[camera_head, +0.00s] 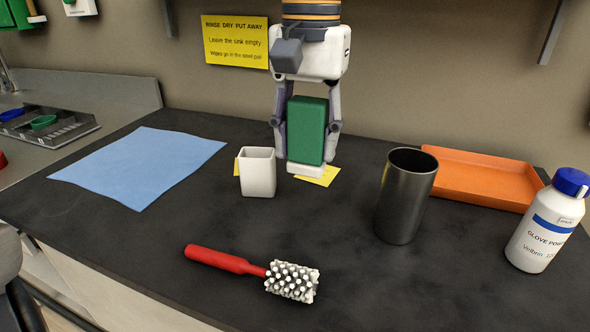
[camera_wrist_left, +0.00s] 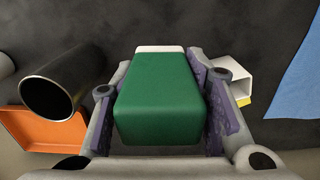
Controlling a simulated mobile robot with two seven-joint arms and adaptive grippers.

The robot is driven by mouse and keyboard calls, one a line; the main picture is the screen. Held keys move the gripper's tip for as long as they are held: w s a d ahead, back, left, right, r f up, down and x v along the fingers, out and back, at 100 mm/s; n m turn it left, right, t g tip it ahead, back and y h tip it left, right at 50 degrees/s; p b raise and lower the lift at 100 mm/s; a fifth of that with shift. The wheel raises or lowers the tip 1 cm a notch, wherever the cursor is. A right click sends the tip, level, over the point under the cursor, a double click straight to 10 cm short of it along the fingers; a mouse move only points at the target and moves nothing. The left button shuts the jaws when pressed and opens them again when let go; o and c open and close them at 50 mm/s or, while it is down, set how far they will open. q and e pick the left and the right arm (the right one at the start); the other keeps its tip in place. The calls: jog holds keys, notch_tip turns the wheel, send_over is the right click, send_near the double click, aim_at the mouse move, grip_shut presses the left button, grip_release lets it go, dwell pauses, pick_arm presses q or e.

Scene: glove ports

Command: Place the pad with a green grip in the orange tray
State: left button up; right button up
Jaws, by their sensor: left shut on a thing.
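The pad (camera_head: 306,130) has a tall green grip and a thin white base. It stands upright between the fingers of my left gripper (camera_head: 307,128), which is shut on the green grip from both sides. The left wrist view shows the green grip (camera_wrist_left: 160,100) between the purple finger pads, with the white base at its far end. The pad's base is at or just above a yellow sheet on the counter; I cannot tell if it touches. The orange tray (camera_head: 480,182) lies at the back right, and it looks empty where visible. My right gripper is not in view.
A metal tumbler (camera_head: 405,200) stands between the pad and the tray. A white cup (camera_head: 257,173) is just left of the pad. A red-handled brush (camera_head: 225,259) lies in front. A white bottle (camera_head: 545,228) stands front right. A blue cloth (camera_head: 140,165) lies left.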

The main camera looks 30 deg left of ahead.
pick_arm(q)
jog(key=w+a+f, duration=0.1)
jog(key=w+f, duration=0.1)
jog(key=w+a+f, duration=0.1)
jog(key=w+f, duration=0.2)
jog(key=w+a+f, duration=0.2)
jog(key=w, duration=0.1)
jog(key=shift+w+f, duration=0.1)
jog(key=shift+f, duration=0.1)
jog(key=shift+w+a+f, duration=0.1)
jog(key=shift+w+f, duration=0.05)
jog(key=shift+f, duration=1.55)
jog(key=o, duration=1.3)
jog(key=shift+f, duration=0.15)
